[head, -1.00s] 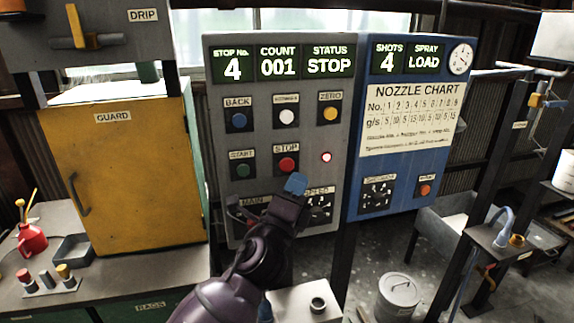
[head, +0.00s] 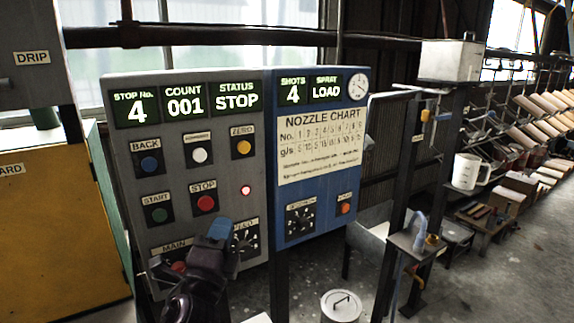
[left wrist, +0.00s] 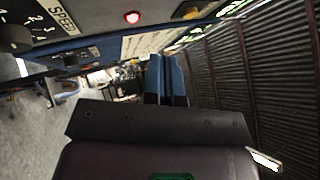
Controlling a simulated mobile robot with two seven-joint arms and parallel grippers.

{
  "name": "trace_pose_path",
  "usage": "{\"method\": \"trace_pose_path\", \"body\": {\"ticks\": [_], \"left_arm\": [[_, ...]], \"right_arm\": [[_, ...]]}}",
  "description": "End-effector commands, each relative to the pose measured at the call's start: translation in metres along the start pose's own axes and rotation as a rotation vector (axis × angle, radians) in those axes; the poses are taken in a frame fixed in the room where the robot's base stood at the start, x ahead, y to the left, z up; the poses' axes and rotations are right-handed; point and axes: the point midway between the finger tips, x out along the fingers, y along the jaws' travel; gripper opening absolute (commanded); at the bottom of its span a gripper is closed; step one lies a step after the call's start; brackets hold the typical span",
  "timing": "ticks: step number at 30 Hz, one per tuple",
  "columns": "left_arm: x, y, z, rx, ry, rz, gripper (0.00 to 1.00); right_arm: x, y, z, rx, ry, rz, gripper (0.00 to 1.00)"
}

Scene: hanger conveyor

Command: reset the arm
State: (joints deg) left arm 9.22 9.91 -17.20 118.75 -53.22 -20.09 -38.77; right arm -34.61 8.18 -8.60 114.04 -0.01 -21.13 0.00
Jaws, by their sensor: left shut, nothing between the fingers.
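My left gripper (head: 221,229) is in front of the lower part of the grey control panel (head: 122,178). Its blue fingertips are together with nothing between them, and in the left wrist view the two blue fingers (left wrist: 165,80) lie side by side. It hides part of the SPEED dial (head: 246,238) and covers the area beside the MAIN switch (head: 178,266). The panel reads stop 4, count 001, status STOP, and a red lamp (head: 245,190) is lit. My right gripper is in neither view.
The blue spray panel (head: 330,205) with a nozzle chart (head: 320,145) adjoins on the right. A lidded can (head: 341,306) stands on the floor below. A yellow cabinet (head: 60,240) stands at left.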

Motion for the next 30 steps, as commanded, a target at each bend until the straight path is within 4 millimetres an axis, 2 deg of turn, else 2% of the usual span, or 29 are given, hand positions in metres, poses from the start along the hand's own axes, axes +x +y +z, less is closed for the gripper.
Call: {"method": "trace_pose_path", "body": {"ticks": [5,8,11,15,17,21,27,30], "left_arm": [[-0.003,0.023,0.002,-0.429,0.008,0.091,0.0],[-0.02,0.052,0.008,-0.658,-0.021,0.177,0.0],[-0.049,0.089,0.017,-0.89,-0.086,0.278,0.0],[-0.108,0.143,0.031,-1.181,-0.227,0.418,0.0],[-0.137,0.164,0.037,-1.279,-0.297,0.469,0.0],[-0.207,0.202,0.049,-1.437,-0.463,0.566,0.0],[-0.308,0.235,0.065,-1.49,-0.664,0.67,0.0],[-0.344,0.24,0.069,-1.474,-0.726,0.703,0.0]], "right_arm": [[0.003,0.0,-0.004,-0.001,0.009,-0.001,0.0],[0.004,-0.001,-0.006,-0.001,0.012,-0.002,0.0],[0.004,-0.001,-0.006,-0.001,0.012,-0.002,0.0],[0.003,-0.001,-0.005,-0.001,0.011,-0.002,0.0],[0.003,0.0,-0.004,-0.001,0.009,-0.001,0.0],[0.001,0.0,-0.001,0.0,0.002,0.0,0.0],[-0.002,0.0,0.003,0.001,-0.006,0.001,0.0],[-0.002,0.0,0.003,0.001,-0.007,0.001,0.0]]}}
